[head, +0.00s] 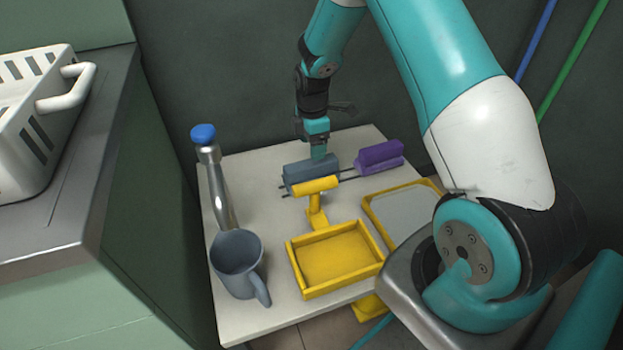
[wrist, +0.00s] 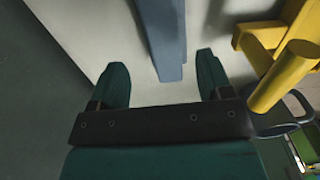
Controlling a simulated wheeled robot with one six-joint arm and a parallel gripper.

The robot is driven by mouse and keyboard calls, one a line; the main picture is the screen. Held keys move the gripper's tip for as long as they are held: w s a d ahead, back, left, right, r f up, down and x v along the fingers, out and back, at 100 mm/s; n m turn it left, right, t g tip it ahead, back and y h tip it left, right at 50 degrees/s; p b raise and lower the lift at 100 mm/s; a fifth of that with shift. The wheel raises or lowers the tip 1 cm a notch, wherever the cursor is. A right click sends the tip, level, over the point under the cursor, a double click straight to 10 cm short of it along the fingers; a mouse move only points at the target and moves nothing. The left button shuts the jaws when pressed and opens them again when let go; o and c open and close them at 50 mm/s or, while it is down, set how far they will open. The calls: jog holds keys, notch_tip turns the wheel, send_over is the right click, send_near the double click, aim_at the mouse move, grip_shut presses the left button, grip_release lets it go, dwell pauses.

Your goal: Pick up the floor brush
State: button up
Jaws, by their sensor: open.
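A blue-grey block-shaped piece (head: 312,172), possibly the floor brush, lies on dark rods on the small white table (head: 262,170). A purple block-shaped piece (head: 380,155) lies to its right; I cannot tell for certain which one is the brush. My gripper (head: 319,153) points down at the blue-grey piece from behind, at its top edge. In the wrist view, the open fingers of my gripper (wrist: 162,68) stand on either side of the line of the blue-grey piece (wrist: 163,30), whose near end reaches between the tips. I see no grip on it.
A yellow dustpan (head: 335,257) with an upright handle stands just in front. A yellow-rimmed tray (head: 400,210) lies at right. A white basket (head: 40,115) sits on the left counter.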

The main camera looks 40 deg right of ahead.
aim_at(311, 168)
notch_tip(311, 168, down, 3)
jog(key=shift+r, duration=0.1)
jog(key=f+b, duration=0.2)
jog(key=f, duration=0.1)
jog(key=f+b, duration=0.1)
jog(key=f, duration=0.1)
jog(key=shift+s+a+f, duration=0.15)
jog(key=shift+a, duration=0.1)
jog(key=c, duration=1.1)
jog(key=shift+c, duration=0.2)
notch_tip(311, 168, up, 20)
jog(key=p, duration=0.6)
